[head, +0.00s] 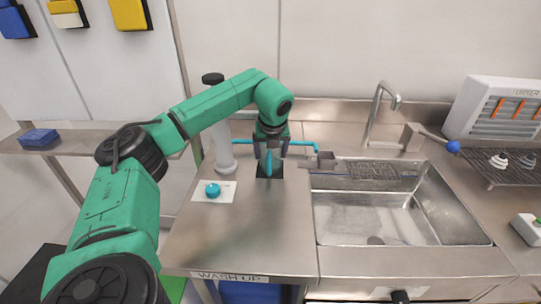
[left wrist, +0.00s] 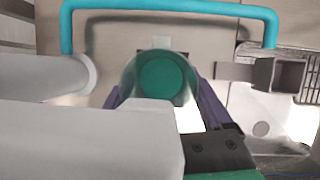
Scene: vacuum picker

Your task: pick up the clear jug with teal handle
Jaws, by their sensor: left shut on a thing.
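My left gripper (head: 268,166) is over the counter left of the sink, pointing down. Its fingers are shut on an upright teal piece, which I take to be the handle of the clear jug with teal handle (head: 268,161). In the left wrist view the jug (left wrist: 163,78) shows as a round teal-green shape with a pale, see-through rim between the purple fingers of the left gripper (left wrist: 165,100). Its clear body is hard to make out in the head view. A dark square lies on the counter just below the fingers. My right gripper is not in view.
A white column with a black top (head: 221,130) stands close left of the gripper. A teal rail (head: 302,143) runs behind it. A teal ball (head: 212,190) rests on a white card. The sink (head: 380,215) and tap (head: 375,115) are to the right. The front counter is clear.

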